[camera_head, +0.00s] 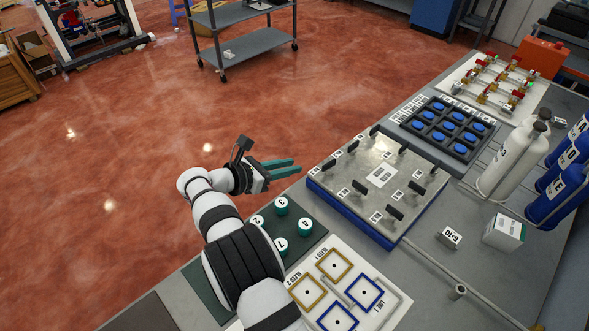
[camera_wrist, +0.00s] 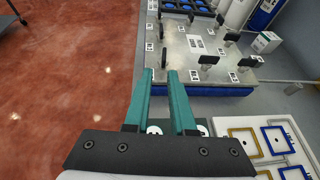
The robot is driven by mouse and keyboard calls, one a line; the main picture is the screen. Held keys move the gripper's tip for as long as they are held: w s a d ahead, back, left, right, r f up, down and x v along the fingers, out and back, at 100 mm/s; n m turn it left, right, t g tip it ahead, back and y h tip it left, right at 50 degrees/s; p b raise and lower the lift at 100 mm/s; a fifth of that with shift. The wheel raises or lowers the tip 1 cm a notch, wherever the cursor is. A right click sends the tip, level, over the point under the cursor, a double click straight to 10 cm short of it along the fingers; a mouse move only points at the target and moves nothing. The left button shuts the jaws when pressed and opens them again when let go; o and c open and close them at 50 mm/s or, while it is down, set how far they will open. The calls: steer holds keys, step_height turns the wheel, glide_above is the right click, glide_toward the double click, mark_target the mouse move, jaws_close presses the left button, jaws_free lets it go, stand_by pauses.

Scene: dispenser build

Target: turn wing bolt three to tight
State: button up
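Several black wing bolts stand on a metal plate (camera_head: 376,197) set on a blue base, on the bench right of my gripper. Each has a small white label, too small to read, so I cannot tell which bolt is number three. The near-left wing bolt (camera_head: 328,165) is closest to my gripper; another wing bolt (camera_head: 395,212) stands at the front right. In the wrist view the plate (camera_wrist: 181,48) lies beyond the fingertips. My gripper (camera_head: 297,166) has two teal fingers, apart and empty, just left of the plate. A gap shows between the fingertips (camera_wrist: 160,73).
Numbered green knobs (camera_head: 281,206) stand on a dark mat near my arm. A white board (camera_head: 388,312) with yellow and blue squares lies in front. A blue-button panel (camera_head: 447,129), white bottles (camera_head: 510,160) and blue cylinders (camera_head: 556,194) stand farther right. Open floor lies left.

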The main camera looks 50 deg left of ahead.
steer(key=w+n+y, duration=0.1)
steer(key=w+n, duration=0.1)
steer(key=w, duration=0.2)
steer(key=w+n+g+y, duration=0.1)
steer(key=w, duration=0.3)
steer(key=w+r+n+y, duration=0.1)
steer(key=w+n+y, duration=0.1)
steer(key=w, duration=0.1)
steer(key=shift+w+d+n+g, duration=0.3)
steer(key=shift+w+d, duration=0.05)
steer(key=shift+w, duration=0.05)
jaws_close()
steer(key=n+g+y, duration=0.6)
steer(key=n+g, duration=0.5)
steer(key=n, duration=0.1)
glide_toward(326, 171)
steer(key=d+r, duration=0.2)
steer(key=d, duration=0.5)
steer(key=x, duration=0.8)
steer(key=shift+s+a+f, duration=0.1)
steer(key=shift+s+a, duration=0.3)
steer(key=shift+a, duration=0.1)
steer(key=a, duration=0.3)
steer(key=shift+w+a+f, duration=0.25)
steer(key=shift+a, duration=0.5)
